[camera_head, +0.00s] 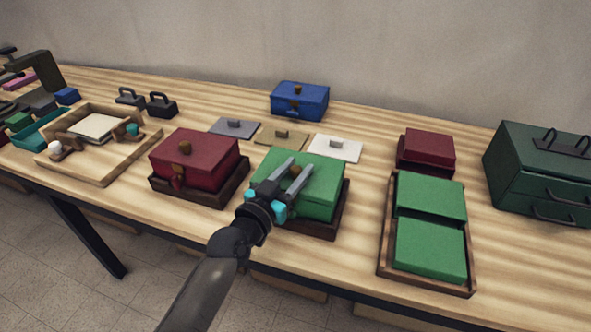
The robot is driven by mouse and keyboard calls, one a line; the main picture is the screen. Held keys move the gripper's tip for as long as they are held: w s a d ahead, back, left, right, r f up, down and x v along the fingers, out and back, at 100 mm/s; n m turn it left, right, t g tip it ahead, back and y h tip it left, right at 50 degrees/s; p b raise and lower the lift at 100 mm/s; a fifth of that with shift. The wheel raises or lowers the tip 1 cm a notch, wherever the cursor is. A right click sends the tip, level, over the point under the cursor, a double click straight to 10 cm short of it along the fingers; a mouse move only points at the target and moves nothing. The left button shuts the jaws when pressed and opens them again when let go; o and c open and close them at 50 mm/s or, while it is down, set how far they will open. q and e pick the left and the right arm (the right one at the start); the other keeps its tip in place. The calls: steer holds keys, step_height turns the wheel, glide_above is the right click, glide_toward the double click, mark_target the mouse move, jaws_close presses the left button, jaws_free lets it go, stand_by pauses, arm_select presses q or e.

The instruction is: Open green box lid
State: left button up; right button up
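The green box (325,171) stands on a dark wooden base near the front middle of the table, and its lid looks closed. A small brown knob (295,170) shows on top of the lid. My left gripper (297,166) is over the lid with its two fingers apart, one on each side of the knob. Whether the fingers touch the knob or lid cannot be told. My gripper and wrist hide part of the box's front and left. My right gripper is not in view.
A red box (207,152) stands close on the left, and a blue box (300,99) behind. A wooden tray (382,262) with green blocks lies to the right, beside a dark green drawer chest (520,180). Flat handled plates (336,148) lie behind the green box.

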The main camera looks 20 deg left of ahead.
arm_select(q)
jaws_close()
stand_by(1.0)
